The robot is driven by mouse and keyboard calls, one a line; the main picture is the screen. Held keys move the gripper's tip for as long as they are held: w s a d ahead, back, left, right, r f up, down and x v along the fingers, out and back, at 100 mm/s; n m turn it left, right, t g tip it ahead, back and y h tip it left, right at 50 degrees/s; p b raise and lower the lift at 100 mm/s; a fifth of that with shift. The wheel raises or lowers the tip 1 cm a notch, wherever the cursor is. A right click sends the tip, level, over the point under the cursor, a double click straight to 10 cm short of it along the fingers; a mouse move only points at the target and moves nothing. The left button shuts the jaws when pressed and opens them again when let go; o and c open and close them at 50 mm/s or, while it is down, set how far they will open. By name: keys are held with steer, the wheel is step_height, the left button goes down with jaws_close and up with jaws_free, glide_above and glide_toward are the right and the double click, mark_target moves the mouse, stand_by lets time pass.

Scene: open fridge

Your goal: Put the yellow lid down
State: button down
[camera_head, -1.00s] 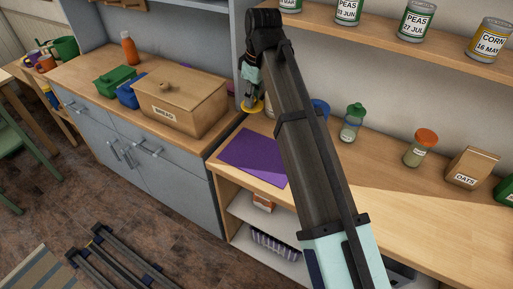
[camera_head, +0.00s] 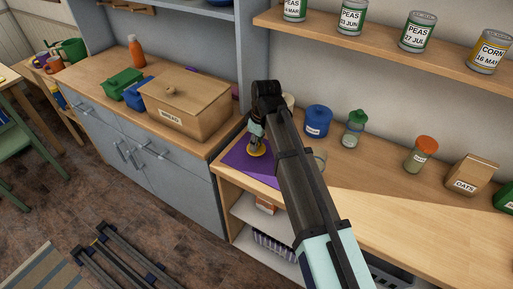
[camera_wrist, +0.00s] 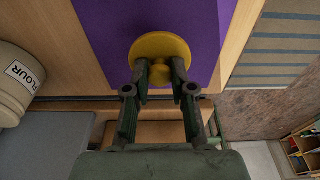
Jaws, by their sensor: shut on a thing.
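The yellow lid (camera_wrist: 160,46) is a round disc with a knob, and my gripper (camera_wrist: 160,74) is shut on that knob in the wrist view. In the head view the lid (camera_head: 257,152) shows below my gripper (camera_head: 256,142), over the purple mat (camera_head: 236,162). The purple mat (camera_wrist: 108,28) also lies behind the lid in the wrist view. I cannot tell whether the lid touches the mat.
A flour canister (camera_wrist: 22,78) stands at the left in the wrist view. In the head view a blue canister (camera_head: 318,121), a green-lidded jar (camera_head: 354,130) and an orange-lidded jar (camera_head: 420,155) stand along the counter. A bread box (camera_head: 184,104) is on the left cabinet. The front counter (camera_head: 400,215) is clear.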

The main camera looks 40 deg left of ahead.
mark_target(260, 150)
steer(key=shift+f, duration=1.55)
steer(key=shift+f, duration=0.1)
steer(key=c, duration=1)
jaws_free()
steer(key=r, duration=0.4)
steer(key=d+r+b, duration=0.1)
steer(key=r, duration=0.7)
steer(key=shift+d, duration=0.4)
